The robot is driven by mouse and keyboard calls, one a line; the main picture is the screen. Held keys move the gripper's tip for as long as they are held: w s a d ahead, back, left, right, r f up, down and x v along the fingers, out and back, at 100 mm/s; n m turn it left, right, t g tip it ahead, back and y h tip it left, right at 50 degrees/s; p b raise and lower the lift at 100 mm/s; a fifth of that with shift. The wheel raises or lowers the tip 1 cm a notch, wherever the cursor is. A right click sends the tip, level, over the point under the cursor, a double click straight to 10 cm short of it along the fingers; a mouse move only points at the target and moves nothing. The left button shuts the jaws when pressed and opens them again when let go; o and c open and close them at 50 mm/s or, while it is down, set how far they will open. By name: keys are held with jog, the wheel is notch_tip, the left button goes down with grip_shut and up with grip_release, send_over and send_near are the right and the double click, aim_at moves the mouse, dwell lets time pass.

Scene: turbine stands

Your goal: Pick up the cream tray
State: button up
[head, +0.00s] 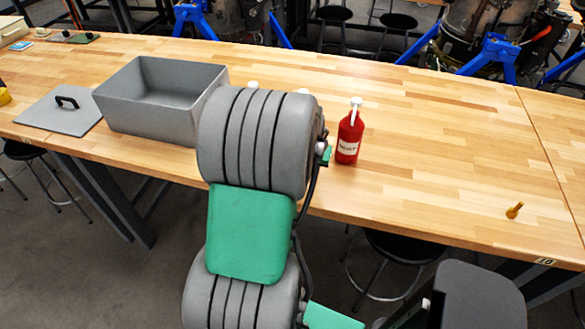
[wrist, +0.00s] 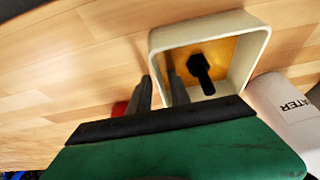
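The cream tray (wrist: 252,50) is square with raised walls and a yellowish floor, and it sits on the wooden table in the wrist view. A black bolt-like part (wrist: 202,72) is in it. My gripper (wrist: 159,80) is at the tray's near left wall, with one dark finger outside and one inside. The fingers are apart, with a gap showing around the wall. In the head view my arm hides this tray and the gripper.
A white bottle with lettering (wrist: 285,105) stands close to the tray's right. In the head view, a red bottle (head: 350,138) stands right of my arm, a grey bin (head: 150,118) and grey lid (head: 58,112) lie left. The right tabletop is mostly clear.

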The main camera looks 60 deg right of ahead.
grip_shut()
dwell(1.2)
